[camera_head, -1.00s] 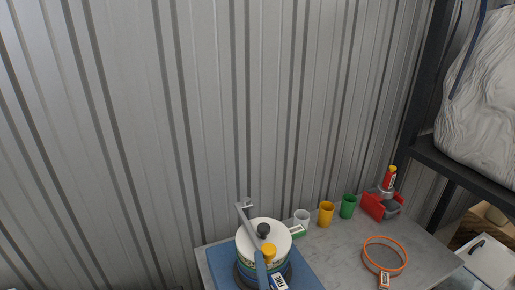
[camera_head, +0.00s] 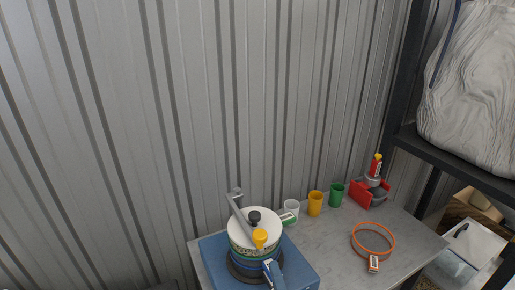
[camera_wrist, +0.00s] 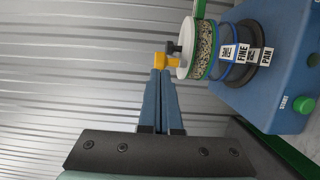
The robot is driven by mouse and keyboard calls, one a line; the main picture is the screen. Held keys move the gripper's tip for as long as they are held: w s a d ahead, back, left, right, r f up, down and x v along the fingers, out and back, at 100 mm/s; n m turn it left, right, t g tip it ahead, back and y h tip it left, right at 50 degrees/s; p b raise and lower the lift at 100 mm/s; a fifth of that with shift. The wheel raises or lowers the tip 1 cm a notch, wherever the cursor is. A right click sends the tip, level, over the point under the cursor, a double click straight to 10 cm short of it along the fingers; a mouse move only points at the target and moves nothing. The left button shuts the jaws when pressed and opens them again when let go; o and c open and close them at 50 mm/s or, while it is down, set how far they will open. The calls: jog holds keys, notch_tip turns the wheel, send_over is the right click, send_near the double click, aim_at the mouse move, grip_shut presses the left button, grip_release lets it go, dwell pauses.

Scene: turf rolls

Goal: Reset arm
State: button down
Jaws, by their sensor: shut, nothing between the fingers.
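My gripper (camera_wrist: 160,74) shows in the wrist view as two long blue fingers pressed together, shut and empty. A yellow piece (camera_wrist: 160,60) shows right at the fingertips; I cannot tell whether they touch it. Beside it is the sieve stack (camera_wrist: 205,49), with a white lid and black knob. The stack stands on a blue shaker (camera_wrist: 275,60) with a green button. In the head view the shaker (camera_head: 303,272) is at bottom centre, with the yellow piece (camera_head: 260,239) by the lid (camera_head: 268,220).
A grey table (camera_head: 330,238) holds a white cup (camera_head: 291,208), a yellow cup (camera_head: 315,204), a green cup (camera_head: 337,194), a red holder (camera_head: 362,193) and an orange ring (camera_head: 373,241). A dark shelf (camera_head: 450,160) with a wrapped bag stands right. A corrugated wall closes the back.

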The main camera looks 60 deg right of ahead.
jog(key=w+a+r+m+t, duration=0.25)
jog(key=w+a+r, duration=0.25)
jog(key=r, duration=0.4)
jog(key=w+a+r+m+t+y, duration=0.1)
jog(key=w+a+r+m+t, duration=0.15)
jog(key=w+a+r, duration=0.5)
jog(key=w+a+r+m+t, duration=0.2)
jog(key=w+r+m, duration=0.1)
jog(key=r, duration=0.7)
jog(key=s+a+r+t+y, duration=0.2)
jog(key=a+r+t+y, duration=0.2)
jog(key=a+r, duration=0.7)
jog(key=s+a+r+t+y, duration=0.3)
jog(key=a+r+y, duration=0.5)
jog(key=a+r, duration=0.3)
jog(key=shift+r+t+y, duration=0.3)
jog(key=shift+r+t, duration=0.5)
jog(key=shift+r, duration=0.15)
